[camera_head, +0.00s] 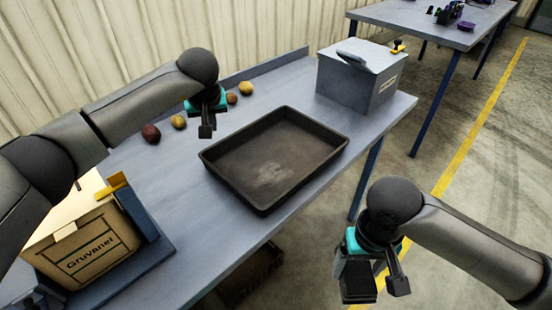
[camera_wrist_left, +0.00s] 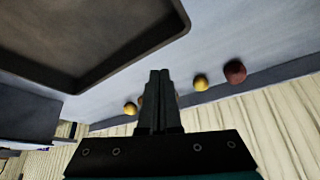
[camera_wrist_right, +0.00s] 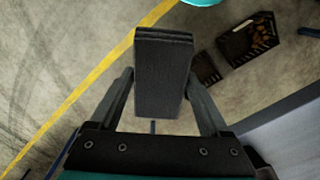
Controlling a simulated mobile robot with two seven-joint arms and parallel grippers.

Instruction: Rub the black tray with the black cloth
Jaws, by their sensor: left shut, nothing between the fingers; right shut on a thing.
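The black tray (camera_head: 240,189) lies on the grey-blue table, with a pale smudge on its floor. Part of it also shows in the left wrist view (camera_wrist_left: 90,78). My right gripper (camera_head: 374,284) is shut on the black cloth (camera_wrist_right: 163,75), a thick dark folded pad, in front of the table and over the floor, apart from the tray. The cloth also shows in the head view (camera_head: 357,281). My left gripper (camera_head: 207,130) is shut and empty above the table, beside the tray's left far corner. Its closed fingers show in the left wrist view (camera_wrist_left: 160,80).
Several potatoes (camera_head: 178,122) lie behind my left gripper. A grey lidded box (camera_head: 345,85) stands right of the tray at the back. A cardboard box (camera_head: 95,250) is at the lower left. Crates (camera_wrist_right: 248,40) sit low by the table. Another table (camera_head: 430,22) stands beyond.

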